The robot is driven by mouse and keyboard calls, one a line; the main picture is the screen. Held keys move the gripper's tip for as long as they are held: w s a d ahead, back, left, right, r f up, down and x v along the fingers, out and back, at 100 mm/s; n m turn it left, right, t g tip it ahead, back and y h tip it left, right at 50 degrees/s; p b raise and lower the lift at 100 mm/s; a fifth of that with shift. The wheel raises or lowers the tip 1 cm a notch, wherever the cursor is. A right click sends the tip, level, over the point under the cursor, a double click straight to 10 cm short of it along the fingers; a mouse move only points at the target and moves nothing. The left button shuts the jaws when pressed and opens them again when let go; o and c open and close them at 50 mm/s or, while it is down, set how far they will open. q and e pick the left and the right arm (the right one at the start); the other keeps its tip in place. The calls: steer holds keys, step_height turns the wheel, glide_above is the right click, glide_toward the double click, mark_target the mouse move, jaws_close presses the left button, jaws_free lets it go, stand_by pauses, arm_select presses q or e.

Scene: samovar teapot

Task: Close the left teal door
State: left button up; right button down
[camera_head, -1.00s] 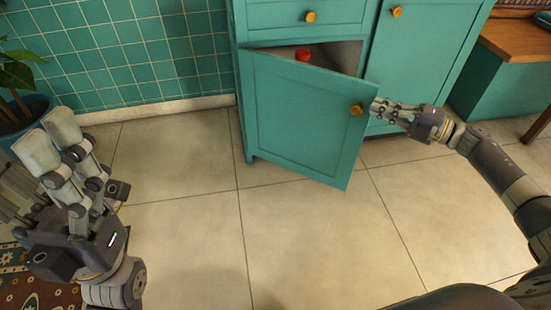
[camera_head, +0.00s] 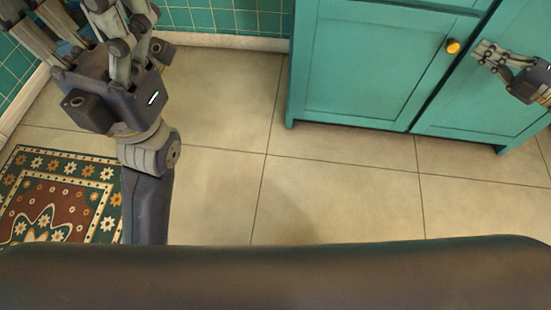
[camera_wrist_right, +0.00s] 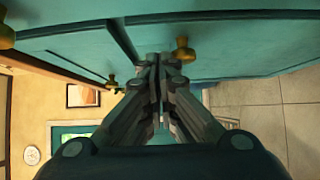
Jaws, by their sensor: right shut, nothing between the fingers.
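The left teal door (camera_head: 365,65) of the cabinet now lies flush or nearly flush with the cabinet front in the head view; a thin dark line runs along its right edge. Its round yellow knob (camera_head: 453,46) is near its upper right. My right gripper (camera_head: 481,52) is shut and empty, its fingertips just right of that knob, in front of the right teal door (camera_head: 500,95). In the wrist view the shut fingers (camera_wrist_right: 158,62) point at the teal front; whether they touch it I cannot tell. My left gripper (camera_head: 85,14) is open and empty at the upper left, its fingertips cut off.
Pale floor tiles (camera_head: 330,195) in front of the cabinet are clear. A patterned rug (camera_head: 60,195) lies at the left. A teal tiled wall (camera_head: 235,20) stands behind, left of the cabinet.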

steer(key=shift+w+d, duration=0.2)
steer(key=shift+w, duration=0.3)
stand_by(0.3)
